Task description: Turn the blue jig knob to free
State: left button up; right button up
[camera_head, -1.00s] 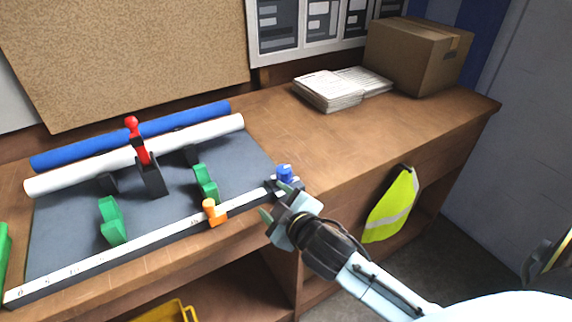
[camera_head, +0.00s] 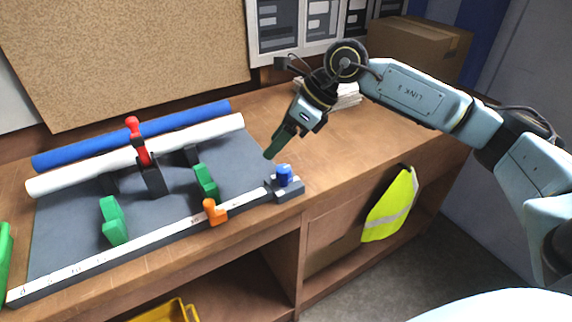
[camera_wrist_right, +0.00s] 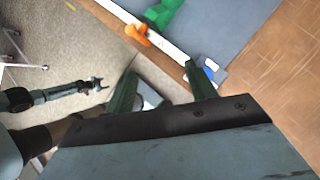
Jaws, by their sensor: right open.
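The blue jig knob (camera_head: 284,174) stands on a dark grey block at the right end of the white ruled rail (camera_head: 150,236). In the right wrist view the blue knob (camera_wrist_right: 211,72) shows just right of one fingertip. My right gripper (camera_head: 269,154) points down from above, close to the knob and slightly behind and left of it in the head view. It is open, and its fingers (camera_wrist_right: 160,68) are apart with nothing held. My left arm's end (camera_wrist_right: 98,83) shows small at the left of the wrist view; its jaws are too small to judge.
An orange stop (camera_head: 213,211) sits on the rail. Green clamps (camera_head: 114,220) and a red-handled clamp (camera_head: 140,145) stand on the grey jig. White and blue rolls lie behind. The bench (camera_head: 350,150) right of the knob is clear. A yellow vest (camera_head: 390,205) hangs in front.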

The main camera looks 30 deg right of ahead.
aim_at(285, 168)
jog(key=d+h, duration=0.3)
jog(key=d, duration=0.4)
jog(key=x, duration=0.6)
jog(key=p+x, duration=0.1)
jog(key=x, duration=0.5)
jog(key=shift+d+f+p, duration=0.2)
jog(key=shift+f+p, duration=0.05)
jog(key=shift+p, duration=0.05)
jog(key=c, duration=1)
